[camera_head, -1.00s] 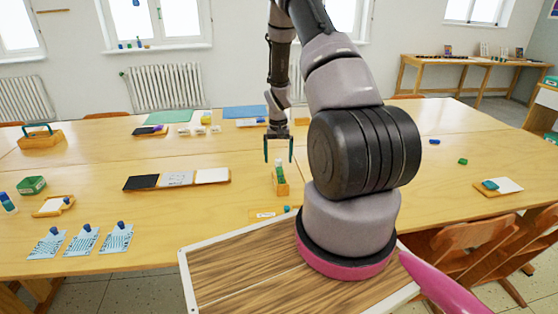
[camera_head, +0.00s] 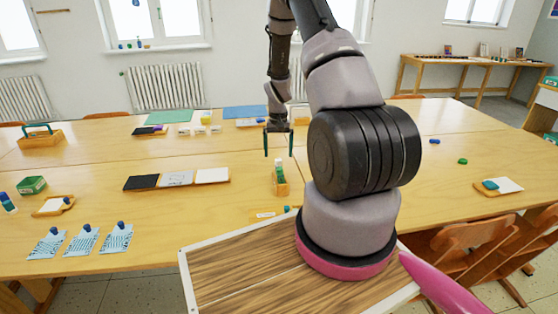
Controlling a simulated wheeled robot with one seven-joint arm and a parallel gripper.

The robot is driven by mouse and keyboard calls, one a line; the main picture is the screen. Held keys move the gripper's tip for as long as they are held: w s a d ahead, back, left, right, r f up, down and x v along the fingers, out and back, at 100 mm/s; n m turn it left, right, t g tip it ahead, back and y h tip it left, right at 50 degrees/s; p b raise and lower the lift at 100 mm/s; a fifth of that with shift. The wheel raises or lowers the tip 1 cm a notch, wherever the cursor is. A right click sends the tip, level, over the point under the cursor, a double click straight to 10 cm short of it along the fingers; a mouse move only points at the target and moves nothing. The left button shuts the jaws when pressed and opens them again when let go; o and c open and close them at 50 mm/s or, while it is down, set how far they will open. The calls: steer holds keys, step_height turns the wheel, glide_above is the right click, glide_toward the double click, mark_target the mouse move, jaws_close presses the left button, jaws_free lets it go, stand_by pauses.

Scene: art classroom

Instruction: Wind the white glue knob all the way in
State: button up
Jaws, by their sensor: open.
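My gripper (camera_head: 279,155) points down over the middle of the table, its two dark green fingers spread apart with nothing between them. Just below the fingertips in the picture, a small white and green glue stick (camera_head: 280,169) stands upright in a small wooden holder (camera_head: 282,189). The fingertips appear above and slightly behind it; I cannot tell the exact gap. The white knob is too small to make out clearly.
A long tray with black, patterned and white squares (camera_head: 138,183) lies to the left. A small wooden tray (camera_head: 263,213) sits at the front edge. Sheets with blue-topped objects (camera_head: 117,239) lie front left. My arm covers the table's right middle.

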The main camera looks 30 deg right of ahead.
steer(key=shift+r, duration=1.75)
steer(key=shift+r, duration=0.3)
steer(key=s+a+r+t, duration=0.1)
steer(key=s+a+r, duration=0.15)
steer(key=r, duration=0.65)
steer(key=s+a+r+t, duration=0.1)
steer(key=s+a+r, duration=0.15)
steer(key=r, duration=0.55)
steer(key=s+a+r+t, duration=0.1)
steer(key=s+a+r, duration=0.15)
steer(key=r, duration=0.65)
steer(key=s+a+r+t+y, duration=0.1)
steer(key=s+a+r, duration=0.3)
steer(key=s, duration=0.5)
steer(key=s+a+r+t+y, duration=0.1)
steer(key=s+a+r+t, duration=0.2)
steer(key=s+r, duration=0.6)
steer(key=shift+s+a+n, duration=0.4)
steer(key=shift+s+a, duration=0.05)
steer(key=shift+s, duration=0.35)
